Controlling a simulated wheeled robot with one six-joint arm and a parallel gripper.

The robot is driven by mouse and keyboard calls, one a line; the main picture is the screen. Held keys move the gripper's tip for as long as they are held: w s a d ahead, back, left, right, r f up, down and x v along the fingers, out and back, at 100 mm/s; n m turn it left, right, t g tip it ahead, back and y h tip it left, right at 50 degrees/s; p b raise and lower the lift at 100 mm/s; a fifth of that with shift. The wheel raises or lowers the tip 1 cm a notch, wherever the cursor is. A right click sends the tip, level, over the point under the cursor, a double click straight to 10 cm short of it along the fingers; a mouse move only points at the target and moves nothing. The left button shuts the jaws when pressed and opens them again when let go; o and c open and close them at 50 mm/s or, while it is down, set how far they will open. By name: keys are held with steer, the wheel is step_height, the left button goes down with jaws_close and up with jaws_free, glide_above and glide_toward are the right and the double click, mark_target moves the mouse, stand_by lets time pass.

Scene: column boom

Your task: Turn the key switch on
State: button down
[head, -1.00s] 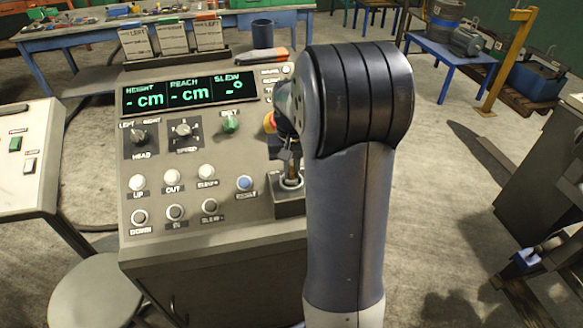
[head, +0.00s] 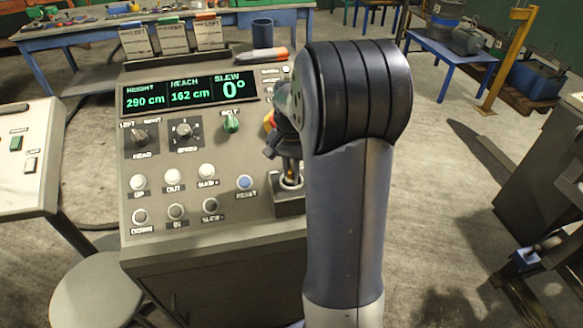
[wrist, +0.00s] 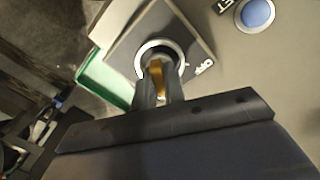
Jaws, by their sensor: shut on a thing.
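The key switch (head: 292,186) is a round metal-rimmed lock on a dark box at the right front of the console. In the wrist view its pale ring (wrist: 143,47) sits on a dark plate marked "OFF" at one side. The brass-coloured key (wrist: 157,76) is between the two dark fingers of my gripper (wrist: 158,88), which is shut on it. In the head view my gripper (head: 290,168) points down onto the switch, and my arm hides part of the console. The display (head: 184,93) is lit and reads 290 cm, 162 cm and 0°.
Left of the switch are a blue reset button (head: 244,182), several white and dark buttons, and dark knobs. A red button (head: 269,121) is close behind my gripper, partly hidden. A blue cup (head: 263,28) stands behind the console.

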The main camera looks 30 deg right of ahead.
steer(key=shift+m, duration=0.9)
stand_by(1.0)
steer(key=c, duration=1.5)
jaws_free()
steer(key=shift+o, duration=0.2)
step_height(320, 180, up, 11)
steer(key=shift+f, duration=0.15)
step_height(320, 180, down, 11)
steer(key=shift+r, duration=0.15)
steer(key=shift+r, duration=0.1)
